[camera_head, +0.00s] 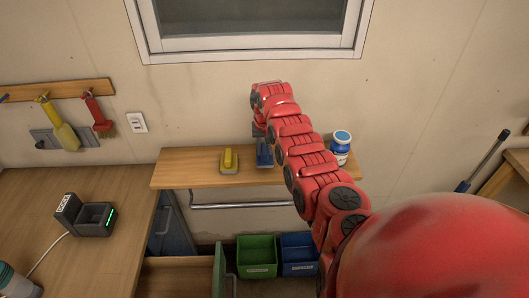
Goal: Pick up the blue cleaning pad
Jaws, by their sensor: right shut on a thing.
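The blue cleaning pad (264,155) is at the middle of the narrow wooden shelf (195,168) below the window. My right arm reaches up from the lower right, and its gripper (260,134) points down at the pad's top. The right gripper is shut on the blue pad; its fingers are small and partly hidden by my arm. I cannot tell whether the pad still touches the shelf. My left gripper is not in view.
A yellow pad (229,161) sits left of the blue one. A blue-and-white jar (341,145) stands at the shelf's right, close to my arm. Below are a rail (240,205), a green bin (257,256) and a blue bin (298,254). A dark device (88,216) sits on the left counter.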

